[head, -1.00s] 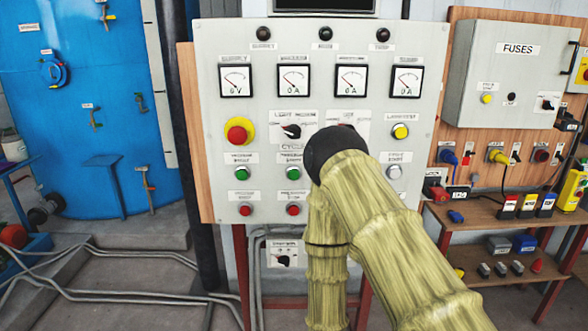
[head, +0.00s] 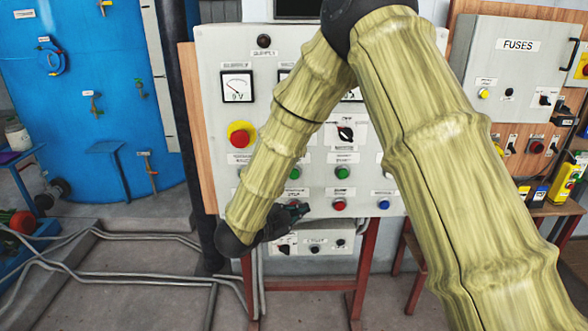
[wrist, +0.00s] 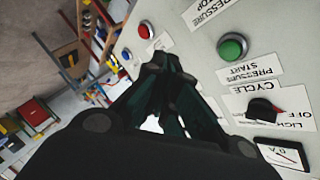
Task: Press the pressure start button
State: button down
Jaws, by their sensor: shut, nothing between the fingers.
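The pressure start button is a round green button (head: 294,173) on the grey control panel, under its label. In the wrist view the green button (wrist: 232,47) shows at the upper right, beside the upside-down label "PRESSURE START" (wrist: 249,74). My gripper (head: 300,210) is dark, points to the right and sits just below the green button in the head view. In the wrist view its fingers (wrist: 160,68) are closed together, empty and to the left of the button, apart from it. My forearm hides the left part of the lower button rows.
Another green button (head: 342,173), a red button (head: 340,204) and a blue button (head: 383,204) are close on the panel. A red emergency knob (head: 240,135) with yellow collar is at left. A small lower box (head: 314,243) is under the panel. A fuse box (head: 515,75) stands right.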

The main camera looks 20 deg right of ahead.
aim_at(295, 177)
jog(key=r+m, duration=0.1)
jog(key=r, duration=0.1)
jog(key=r+m+h, duration=0.1)
jog(key=r, duration=0.1)
jog(key=shift+a+r+g, duration=0.2)
jog(key=shift+g, duration=0.1)
jog(key=shift+w+d, duration=0.4)
jog(key=shift+w, duration=1)
jog(key=shift+w+d, duration=0.45)
jog(key=shift+w, duration=0.95)
jog(key=shift+w+d, duration=0.4)
jog(key=shift+w, duration=1)
jog(key=shift+w, duration=0.15)
jog(key=shift+w, duration=0.25)
jog(key=shift+w+d, duration=0.2)
jog(key=shift+w, duration=0.25)
jog(key=shift+s, duration=0.15)
jog(key=shift+s+a, duration=0.25)
jog(key=shift+s, duration=0.5)
